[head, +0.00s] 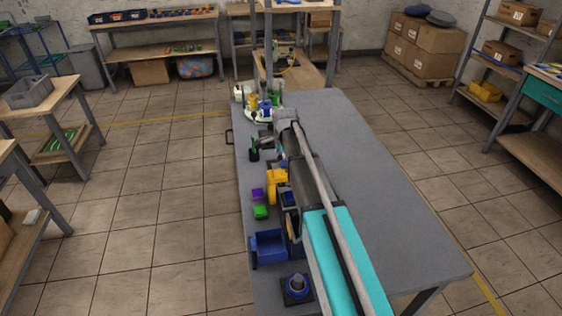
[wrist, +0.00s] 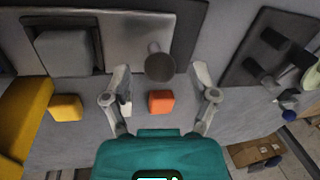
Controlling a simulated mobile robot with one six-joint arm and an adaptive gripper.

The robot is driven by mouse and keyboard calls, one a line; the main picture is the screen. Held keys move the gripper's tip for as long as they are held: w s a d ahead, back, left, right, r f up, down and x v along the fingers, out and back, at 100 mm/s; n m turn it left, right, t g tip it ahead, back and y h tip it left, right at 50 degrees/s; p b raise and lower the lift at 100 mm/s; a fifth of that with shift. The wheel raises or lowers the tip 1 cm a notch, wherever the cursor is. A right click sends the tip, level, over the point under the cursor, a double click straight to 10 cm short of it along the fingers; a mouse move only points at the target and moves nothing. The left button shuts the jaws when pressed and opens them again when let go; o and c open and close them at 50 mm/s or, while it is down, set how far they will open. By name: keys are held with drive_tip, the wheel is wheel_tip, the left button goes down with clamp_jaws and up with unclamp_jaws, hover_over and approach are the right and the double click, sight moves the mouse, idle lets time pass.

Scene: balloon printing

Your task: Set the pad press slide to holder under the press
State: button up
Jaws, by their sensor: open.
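The pad press shows in the wrist view as a pale metal plate (wrist: 128,37) in a dark frame, with a square grey block (wrist: 66,52) at the left. A round grey knob (wrist: 160,67) stands up at the plate's near edge and looks like the slide's handle. My gripper (wrist: 160,78) is open, its fingers either side of the knob and apart from it. I cannot tell their height difference. An orange block (wrist: 161,101) lies between the fingers, nearer the palm. In the head view my gripper (head: 264,146) is over the table's left side, and my arm hides much of the press.
A dark stand with pegs (wrist: 268,55) is right of my gripper in the wrist view. The table's right half (head: 400,200) is clear.

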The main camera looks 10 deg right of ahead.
drive_tip(key=shift+f, duration=0.4)
clamp_jaws()
idle(0.4)
